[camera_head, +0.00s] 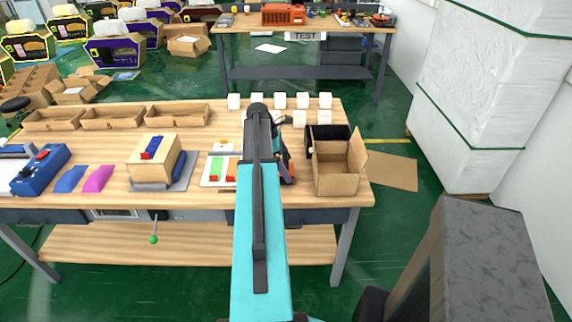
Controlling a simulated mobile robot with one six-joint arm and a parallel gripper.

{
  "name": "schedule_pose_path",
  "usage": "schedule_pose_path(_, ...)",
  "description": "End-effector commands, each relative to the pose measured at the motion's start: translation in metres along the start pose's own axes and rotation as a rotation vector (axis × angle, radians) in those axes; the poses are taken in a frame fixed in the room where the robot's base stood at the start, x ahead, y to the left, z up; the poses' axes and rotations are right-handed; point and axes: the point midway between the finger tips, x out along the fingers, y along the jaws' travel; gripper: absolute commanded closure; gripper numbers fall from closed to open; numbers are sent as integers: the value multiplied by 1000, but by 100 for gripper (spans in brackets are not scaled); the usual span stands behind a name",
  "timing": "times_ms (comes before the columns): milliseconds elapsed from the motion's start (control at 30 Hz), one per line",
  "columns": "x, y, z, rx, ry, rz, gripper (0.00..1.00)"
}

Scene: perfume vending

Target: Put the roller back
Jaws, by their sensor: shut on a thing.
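My arm reaches forward over the wooden workbench (210,200) and hides much of its middle. My gripper (286,168) is at the far end of the arm, just left of the open cardboard box, and only partly shows. It is shut on a small dark thing with a reddish part, which seems to be the roller (289,175). The arm covers most of it, so its exact shape and its height over the bench are unclear. A white tray (205,180) with green and red pieces lies just left of the arm.
An open cardboard box (337,181) stands at the bench's right end. Several white cubes (302,101) line the back edge. A wooden block (152,160), pink and blue pieces (98,179) and a blue device (41,170) lie left. Three wooden trays (112,118) stand behind.

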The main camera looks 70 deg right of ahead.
Motion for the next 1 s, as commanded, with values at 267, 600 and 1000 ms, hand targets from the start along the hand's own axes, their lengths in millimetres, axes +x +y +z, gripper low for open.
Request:
schedule_pose_path(267,11,-2,-6,-2,7,-6,33)
schedule_pose_path(600,10,-1,-5,-1,6,-5,0)
schedule_pose_path(1000,-11,0,0,-1,4,-2,0)
